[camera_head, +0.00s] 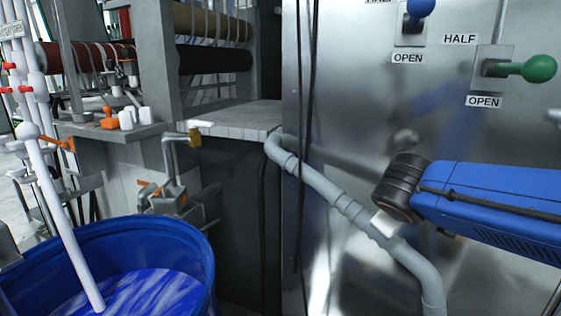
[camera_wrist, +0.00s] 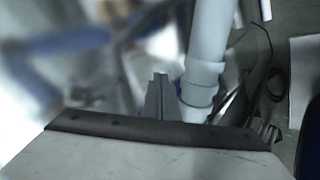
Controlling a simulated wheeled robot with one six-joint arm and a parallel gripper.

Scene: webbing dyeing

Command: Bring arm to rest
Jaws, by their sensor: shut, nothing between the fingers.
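My blue arm (camera_head: 485,200) reaches in from the right in the head view, with its black wrist (camera_head: 402,187) in front of the steel panel. My gripper (camera_wrist: 160,85) shows in the wrist view as a dark narrow shape with its fingers together, empty. In the head view its fingers are hard to make out below the wrist. A grey pipe (camera_head: 330,190) runs down behind the wrist. A pale pipe also shows close beside the fingers in the wrist view (camera_wrist: 208,45); I cannot tell whether they touch.
The steel panel (camera_head: 350,120) carries a blue-knobbed lever (camera_head: 420,8) and a green-knobbed lever (camera_head: 538,68) with OPEN and HALF labels. A blue barrel (camera_head: 200,255) of blue-white liquid stands lower left, with a white pole (camera_head: 72,240) in it. Rollers (camera_head: 215,60) are behind.

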